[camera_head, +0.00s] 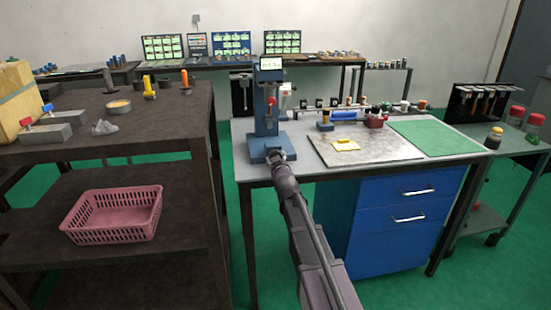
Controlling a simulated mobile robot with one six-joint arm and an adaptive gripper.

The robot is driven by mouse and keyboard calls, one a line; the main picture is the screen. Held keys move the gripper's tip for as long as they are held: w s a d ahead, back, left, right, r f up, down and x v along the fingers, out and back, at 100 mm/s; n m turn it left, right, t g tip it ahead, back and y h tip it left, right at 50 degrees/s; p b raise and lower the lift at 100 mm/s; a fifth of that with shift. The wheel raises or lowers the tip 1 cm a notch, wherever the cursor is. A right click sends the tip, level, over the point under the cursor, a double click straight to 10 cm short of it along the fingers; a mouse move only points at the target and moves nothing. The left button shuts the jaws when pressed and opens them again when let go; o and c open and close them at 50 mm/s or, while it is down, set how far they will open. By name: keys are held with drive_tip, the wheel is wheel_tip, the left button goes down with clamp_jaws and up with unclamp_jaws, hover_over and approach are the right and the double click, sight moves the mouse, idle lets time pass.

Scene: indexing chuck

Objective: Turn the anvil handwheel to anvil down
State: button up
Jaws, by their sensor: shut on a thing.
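A blue bench stand (266,115) with a small display (271,63) on top stands upright at the left back of the grey workbench. A red knob (270,101) shows on its column. My gripper (276,155) is at the front of the stand's blue base (258,147), low down. It is shut on a part there, which looks to be the anvil handwheel. The wheel is hidden by my gripper and wrist, so its turn position and any down mark cannot be read. My arm reaches in from the bottom of the picture.
The workbench holds a grey plate (330,155) with a yellow item (346,145), and a green mat (432,137). Small tools line its back edge. A dark shelf (190,110) stands close on the left, with a pink basket (112,214). Blue drawers (400,235) are below right.

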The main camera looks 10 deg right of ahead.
drive_tip(key=n, duration=0.5)
drive_tip(key=shift+d+r+n, duration=0.1)
drive_tip(key=shift+n, duration=0.2)
drive_tip(key=n, duration=0.9)
drive_tip(key=shift+r, duration=0.15)
drive_tip(key=n, duration=0.4)
drive_tip(key=shift+r+n+p, duration=0.1)
drive_tip(key=shift+n+p, duration=0.2)
drive_tip(key=n, duration=1.2)
drive_tip(key=shift+a+r, duration=0.1)
drive_tip(key=shift+a, duration=0.1)
drive_tip(key=shift+n, duration=0.3)
